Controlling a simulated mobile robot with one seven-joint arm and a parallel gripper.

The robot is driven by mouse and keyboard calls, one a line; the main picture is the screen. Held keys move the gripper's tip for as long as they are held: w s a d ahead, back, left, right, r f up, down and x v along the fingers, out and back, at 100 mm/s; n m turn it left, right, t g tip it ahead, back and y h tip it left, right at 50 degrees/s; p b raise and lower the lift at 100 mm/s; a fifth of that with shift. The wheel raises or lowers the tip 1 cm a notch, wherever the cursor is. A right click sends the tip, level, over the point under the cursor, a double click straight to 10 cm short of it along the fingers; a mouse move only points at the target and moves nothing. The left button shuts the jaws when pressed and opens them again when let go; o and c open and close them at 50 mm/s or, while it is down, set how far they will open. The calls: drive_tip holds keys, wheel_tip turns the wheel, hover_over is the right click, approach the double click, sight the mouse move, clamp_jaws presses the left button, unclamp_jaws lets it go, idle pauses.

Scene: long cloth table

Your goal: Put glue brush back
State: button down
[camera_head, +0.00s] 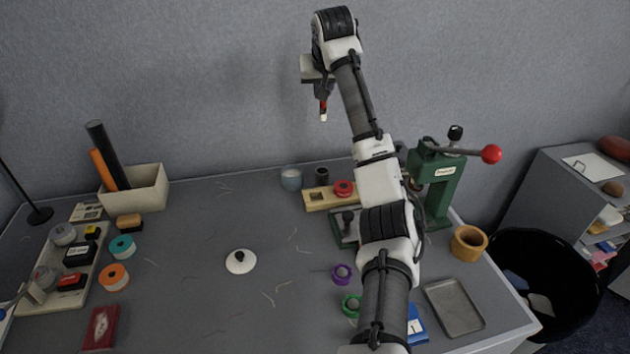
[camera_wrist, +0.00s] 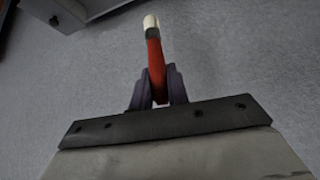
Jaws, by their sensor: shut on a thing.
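My gripper (camera_head: 321,90) is shut on the glue brush (camera_head: 323,107), high above the back of the table near the wall. The brush has a red body and a pale end that points down. In the wrist view the brush (camera_wrist: 154,60) sits between my two dark fingers, its pale end away from the gripper. A pale grey-blue jar (camera_head: 291,179) stands upright at the back of the table, below and left of the brush. A white lid with a black knob (camera_head: 240,262) lies on the table in front of it. I cannot tell what the jar holds.
A dark cup (camera_head: 322,175) and a wooden block (camera_head: 321,199) with a red ring stand beside the jar. A green press (camera_head: 436,180) with a red-knobbed lever is to the right. A bin (camera_head: 137,195) with rolls is back left. The table's middle is mostly clear.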

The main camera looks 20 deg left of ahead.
wheel_tip(320, 180, down, 20)
drive_tip(key=p, duration=0.3)
drive_tip(key=shift+r, duration=0.15)
drive_tip(key=c, duration=1.8)
unclamp_jaws()
drive_tip(key=o, duration=0.4)
drive_tip(key=shift+o, duration=0.2)
drive_tip(key=shift+r, duration=0.1)
drive_tip(key=b+v, duration=0.2)
drive_tip(key=v, duration=1)
drive_tip(key=shift+s, duration=0.1)
